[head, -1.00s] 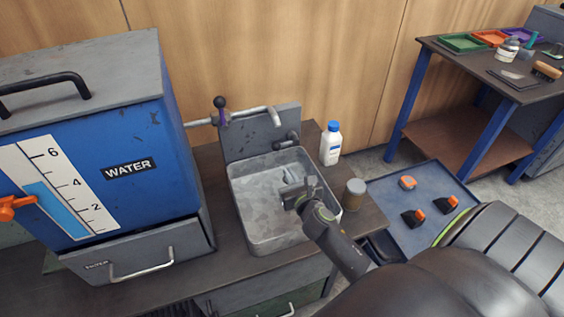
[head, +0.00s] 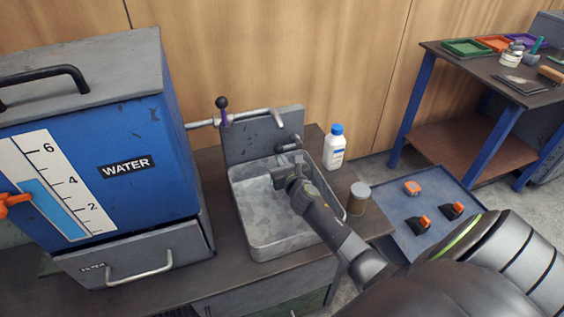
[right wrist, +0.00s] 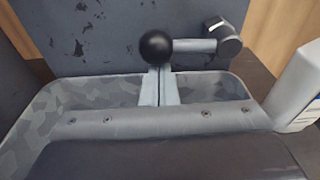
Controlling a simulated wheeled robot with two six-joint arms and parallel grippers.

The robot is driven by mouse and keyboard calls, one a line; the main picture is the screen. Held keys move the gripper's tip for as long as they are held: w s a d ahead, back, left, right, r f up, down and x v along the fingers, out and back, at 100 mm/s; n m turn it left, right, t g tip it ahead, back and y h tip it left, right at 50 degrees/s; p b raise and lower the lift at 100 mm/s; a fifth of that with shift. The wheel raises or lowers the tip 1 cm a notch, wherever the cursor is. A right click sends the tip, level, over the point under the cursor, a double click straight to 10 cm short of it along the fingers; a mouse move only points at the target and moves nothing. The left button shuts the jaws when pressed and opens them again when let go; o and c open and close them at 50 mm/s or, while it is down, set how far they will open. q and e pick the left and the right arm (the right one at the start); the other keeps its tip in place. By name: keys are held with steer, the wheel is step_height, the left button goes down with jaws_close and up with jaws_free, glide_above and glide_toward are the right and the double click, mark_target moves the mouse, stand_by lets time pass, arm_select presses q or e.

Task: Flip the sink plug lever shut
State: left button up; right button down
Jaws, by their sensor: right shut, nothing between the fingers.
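The sink plug lever (head: 290,142) is on the grey back plate above the metal sink (head: 262,250). In the right wrist view its black ball knob (right wrist: 156,47) is at the left end of a short grey rod, which runs right to a dark pivot (right wrist: 224,38). My right gripper (head: 284,168) is shut and empty over the back of the sink, just below the lever. In the right wrist view its fingertips (right wrist: 158,75) lie right under the knob and partly overlap it. I cannot tell whether they touch. My left gripper is not in view.
A faucet pipe (head: 258,113) with a purple, black-knobbed handle (head: 223,108) runs above the plate. A blue water tank (head: 130,140) stands left. A white bottle (head: 334,152) and a small can (head: 358,199) stand right of the sink.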

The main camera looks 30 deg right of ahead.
arm_select(q)
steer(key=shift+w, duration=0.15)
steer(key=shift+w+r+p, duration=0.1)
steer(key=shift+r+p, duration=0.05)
steer(key=shift+p, duration=0.15)
arm_select(e)
steer(key=shift+a+r, duration=0.1)
steer(key=shift+r, duration=0.1)
